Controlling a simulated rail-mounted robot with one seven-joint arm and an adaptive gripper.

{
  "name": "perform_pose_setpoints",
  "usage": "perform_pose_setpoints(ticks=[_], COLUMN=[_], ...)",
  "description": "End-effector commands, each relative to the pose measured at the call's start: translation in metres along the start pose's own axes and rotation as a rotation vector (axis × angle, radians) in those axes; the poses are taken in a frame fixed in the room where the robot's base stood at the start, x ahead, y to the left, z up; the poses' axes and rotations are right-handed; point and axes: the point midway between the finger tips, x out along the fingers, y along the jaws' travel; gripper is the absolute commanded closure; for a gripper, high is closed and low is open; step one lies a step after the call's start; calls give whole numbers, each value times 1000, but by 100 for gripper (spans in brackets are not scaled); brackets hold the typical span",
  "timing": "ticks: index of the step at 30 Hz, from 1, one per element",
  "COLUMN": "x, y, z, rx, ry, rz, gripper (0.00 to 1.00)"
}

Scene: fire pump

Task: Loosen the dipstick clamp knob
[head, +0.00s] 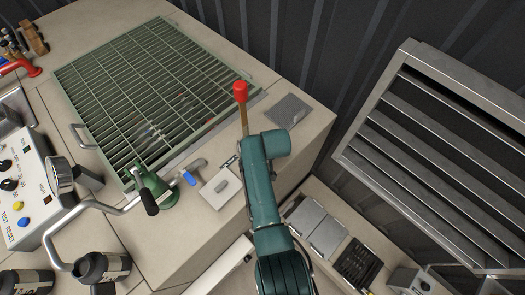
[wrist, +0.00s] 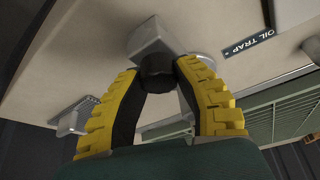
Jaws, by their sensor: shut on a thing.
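The dark round clamp knob (wrist: 157,66) sits on a grey block (wrist: 155,36) in the upper middle of the wrist view. My gripper (wrist: 159,80), with yellow and black fingers, is shut on the knob, one finger on each side. In the head view, a rod with a red grip (head: 240,92), likely the dipstick, stands up behind my teal arm. My gripper, the knob and the rod's lower end are hidden behind the arm there.
A green grate (head: 140,90) covers the counter's left. A green fitting (head: 155,188) and a blue-tipped lever (head: 189,178) stand left of my arm. The "OIL TRAP" label (wrist: 249,48) is right of the block. A louvred metal panel (head: 440,160) is at the right.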

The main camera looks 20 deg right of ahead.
Motion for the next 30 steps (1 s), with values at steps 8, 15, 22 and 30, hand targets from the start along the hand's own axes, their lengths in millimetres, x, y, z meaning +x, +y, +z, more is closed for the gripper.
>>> perform_pose_setpoints(ticks=[8,15,22,30], x=[6,7,7,5], y=[0,-1,-1,-2], z=[5,6,6,5], rx=[-240,-432,-571,-655], ry=[-7,-7,-8,-9], rz=[-103,-184,-241,-276], gripper=[100,100,100,100])
